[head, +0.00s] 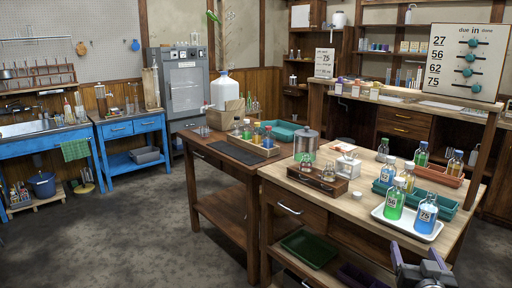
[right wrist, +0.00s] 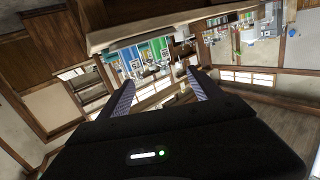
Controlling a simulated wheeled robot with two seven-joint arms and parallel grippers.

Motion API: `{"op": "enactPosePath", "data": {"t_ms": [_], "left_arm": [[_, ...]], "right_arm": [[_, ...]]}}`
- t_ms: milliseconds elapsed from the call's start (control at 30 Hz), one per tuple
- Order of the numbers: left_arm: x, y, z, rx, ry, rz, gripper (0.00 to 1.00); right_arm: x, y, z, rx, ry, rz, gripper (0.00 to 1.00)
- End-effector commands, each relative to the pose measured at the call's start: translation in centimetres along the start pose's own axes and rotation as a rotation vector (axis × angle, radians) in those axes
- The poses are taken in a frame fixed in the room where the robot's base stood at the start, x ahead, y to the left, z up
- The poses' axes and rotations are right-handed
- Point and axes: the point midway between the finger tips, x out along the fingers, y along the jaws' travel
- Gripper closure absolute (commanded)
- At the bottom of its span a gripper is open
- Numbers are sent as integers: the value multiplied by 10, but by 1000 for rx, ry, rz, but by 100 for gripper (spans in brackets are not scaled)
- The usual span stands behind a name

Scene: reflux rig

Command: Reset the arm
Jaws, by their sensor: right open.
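My right gripper (head: 415,258) is at the bottom right of the head view, in front of the wooden table (head: 330,182) and apart from the white tray (head: 376,212). In the right wrist view its two fingers (right wrist: 160,80) stand wide apart with nothing between them. The bottles also show beyond the fingers in the wrist view, which is strongly tilted. My left gripper is in neither view.
A teal rack (head: 442,208), a red rack (head: 436,171) and more bottles stand behind the tray. A wooden box with flasks (head: 318,183) is at the table's left. A raised shelf (head: 400,96) runs along the back. The floor (head: 130,230) at left is clear.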

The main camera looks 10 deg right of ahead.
Motion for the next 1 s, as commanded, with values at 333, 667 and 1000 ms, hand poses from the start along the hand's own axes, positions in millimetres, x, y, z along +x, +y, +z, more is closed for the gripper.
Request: {"op": "enactPosePath", "data": {"t_ms": [333,667,1000], "left_arm": [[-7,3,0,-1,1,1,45],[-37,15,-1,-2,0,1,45],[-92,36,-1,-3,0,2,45]], "right_arm": [[-2,-20,81,98,-242,-29,25],[-52,-102,215,207,-689,-142,25],[-250,-211,347,162,-1344,-324,25]]}}
